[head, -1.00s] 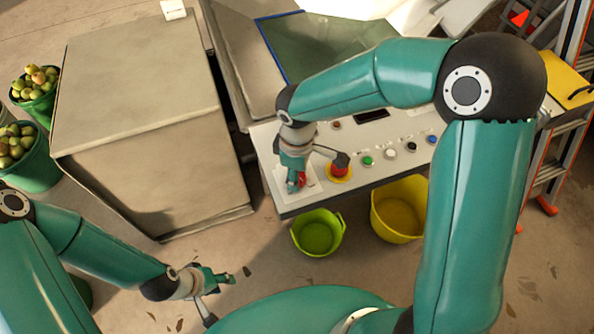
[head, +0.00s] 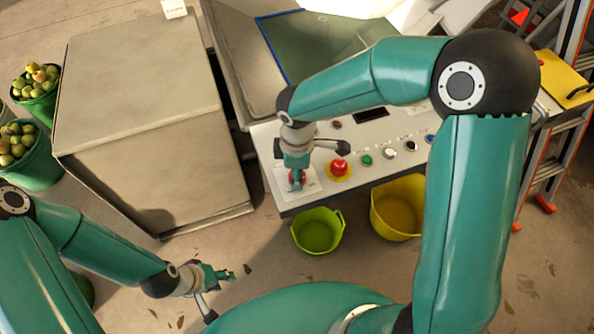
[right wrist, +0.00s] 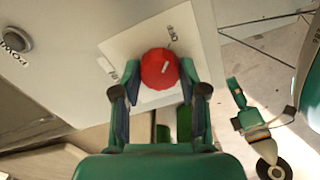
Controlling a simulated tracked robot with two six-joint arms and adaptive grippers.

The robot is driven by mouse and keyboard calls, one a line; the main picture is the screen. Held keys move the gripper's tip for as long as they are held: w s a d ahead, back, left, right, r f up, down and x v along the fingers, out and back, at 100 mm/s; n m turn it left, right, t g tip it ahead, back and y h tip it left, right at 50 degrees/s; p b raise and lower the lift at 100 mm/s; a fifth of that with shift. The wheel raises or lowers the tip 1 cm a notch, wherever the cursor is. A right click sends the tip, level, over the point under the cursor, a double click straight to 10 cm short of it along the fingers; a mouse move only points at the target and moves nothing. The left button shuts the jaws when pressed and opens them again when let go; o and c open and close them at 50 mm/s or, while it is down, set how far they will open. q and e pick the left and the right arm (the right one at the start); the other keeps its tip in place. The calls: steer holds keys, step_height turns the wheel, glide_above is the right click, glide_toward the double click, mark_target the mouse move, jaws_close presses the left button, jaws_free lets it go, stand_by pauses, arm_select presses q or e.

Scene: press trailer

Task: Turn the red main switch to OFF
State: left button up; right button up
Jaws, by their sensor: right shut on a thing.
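The red main switch (right wrist: 160,68) is a round knob with a pale mark on a white plate (right wrist: 122,47). In the right wrist view one finger of my right gripper (right wrist: 159,80) is on each side of the knob, and the gripper is shut on it. In the head view my right gripper (head: 297,184) hides most of the switch at the panel's left end. My left gripper (head: 226,274) hangs empty over the floor at lower left; its opening is unclear.
A red mushroom button (head: 339,167) on a yellow ring sits just right of the switch. Green (head: 367,160), white and black buttons follow along the panel. Green (head: 318,232) and yellow (head: 398,216) buckets stand below. A large grey box (head: 150,120) stands left.

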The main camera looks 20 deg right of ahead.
steer(key=o, duration=1.1)
steer(key=shift+o, duration=0.2)
step_height(320, 180, up, 12)
